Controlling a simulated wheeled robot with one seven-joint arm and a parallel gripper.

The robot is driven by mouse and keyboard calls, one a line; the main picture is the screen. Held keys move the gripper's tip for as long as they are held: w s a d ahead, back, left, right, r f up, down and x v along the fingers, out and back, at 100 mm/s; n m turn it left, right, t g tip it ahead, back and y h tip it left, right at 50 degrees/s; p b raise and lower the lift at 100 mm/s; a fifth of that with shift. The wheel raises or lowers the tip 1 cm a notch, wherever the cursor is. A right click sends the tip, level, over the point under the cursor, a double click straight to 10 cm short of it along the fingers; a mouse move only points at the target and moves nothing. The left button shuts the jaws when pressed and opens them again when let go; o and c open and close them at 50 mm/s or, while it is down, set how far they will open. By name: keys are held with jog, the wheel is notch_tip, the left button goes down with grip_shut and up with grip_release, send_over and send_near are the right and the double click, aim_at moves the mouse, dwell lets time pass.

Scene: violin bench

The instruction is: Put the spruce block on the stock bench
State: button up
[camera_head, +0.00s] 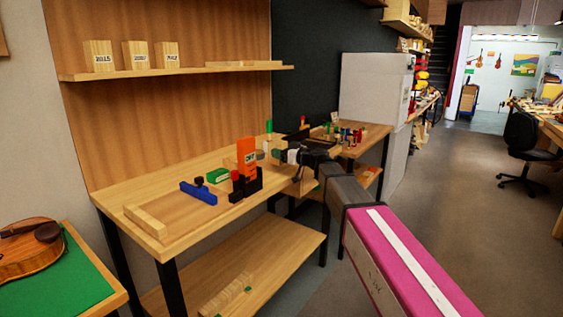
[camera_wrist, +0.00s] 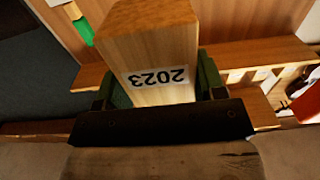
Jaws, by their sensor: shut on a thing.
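My gripper (camera_wrist: 160,88) is shut on a pale wooden block (camera_wrist: 150,42) marked 2023, with a green-lined finger on each side of it. The block fills the upper middle of the wrist view. In the head view my gripper (camera_head: 283,155) is over the right part of the long wooden bench (camera_head: 160,215); the held block is small and hard to make out there. A second wooden bench (camera_head: 365,140) with small coloured items stands behind it to the right. No label shows which bench is the stock bench.
The long bench carries an orange block (camera_head: 247,156) in a black holder, a blue tool (camera_head: 198,192), a green box (camera_head: 217,175) and a wooden strip frame (camera_head: 146,221). Labelled wooden blocks (camera_head: 135,55) stand on the wall shelf (camera_head: 190,72). A violin (camera_head: 28,250) lies at left.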

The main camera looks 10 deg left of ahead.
jog(key=shift+f, duration=1.95)
jog(key=o, duration=1)
jog(key=shift+f, duration=0.1)
